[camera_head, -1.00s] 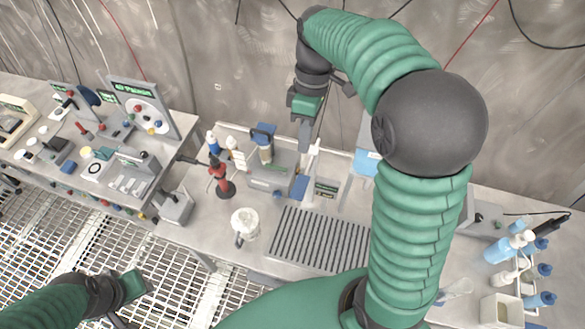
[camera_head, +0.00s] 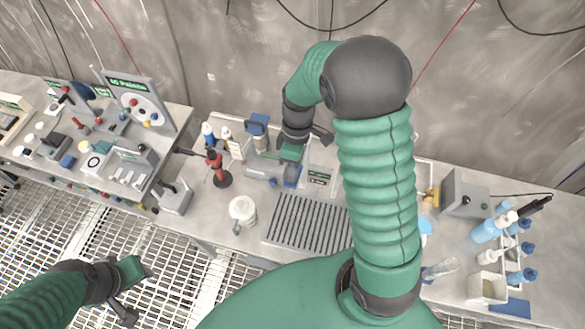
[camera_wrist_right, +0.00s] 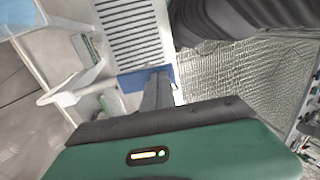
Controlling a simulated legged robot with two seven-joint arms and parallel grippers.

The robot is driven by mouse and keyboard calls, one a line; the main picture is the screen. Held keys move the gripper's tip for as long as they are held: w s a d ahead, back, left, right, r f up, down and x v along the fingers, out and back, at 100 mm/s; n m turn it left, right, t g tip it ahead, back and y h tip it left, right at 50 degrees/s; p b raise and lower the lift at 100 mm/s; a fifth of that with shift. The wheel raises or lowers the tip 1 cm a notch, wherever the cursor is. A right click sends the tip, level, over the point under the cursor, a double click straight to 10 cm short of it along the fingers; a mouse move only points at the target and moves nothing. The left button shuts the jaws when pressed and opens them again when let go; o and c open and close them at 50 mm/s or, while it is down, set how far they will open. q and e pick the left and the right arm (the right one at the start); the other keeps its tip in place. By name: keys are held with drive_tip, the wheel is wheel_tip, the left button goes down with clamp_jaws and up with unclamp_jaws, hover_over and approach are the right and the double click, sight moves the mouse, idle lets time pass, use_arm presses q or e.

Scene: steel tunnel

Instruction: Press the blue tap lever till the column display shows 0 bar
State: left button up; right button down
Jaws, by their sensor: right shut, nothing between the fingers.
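A blue piece that looks like the tap lever (camera_head: 292,180) shows just under my right gripper (camera_head: 291,168), behind the drip grate. In the wrist view this blue piece (camera_wrist_right: 132,82) lies partly behind the shut fingers of my right gripper (camera_wrist_right: 157,88). The fingertips overlap it; I cannot tell whether they touch it. My right gripper is shut and empty. My left gripper (camera_head: 132,270) is low at the left, over the floor grating; its fingers do not show clearly.
The slatted drip grate (camera_head: 305,222) lies in front of the tap. A white mug (camera_head: 242,211) and a red-and-black handled tool (camera_head: 217,168) stand to the left. A grey box (camera_head: 465,193) and a bottle rack (camera_head: 515,260) stand at the right. A panel bench (camera_head: 100,150) fills the left.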

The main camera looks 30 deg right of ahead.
drive_tip(key=shift+w+f, duration=0.15)
drive_tip(key=shift+f, duration=0.05)
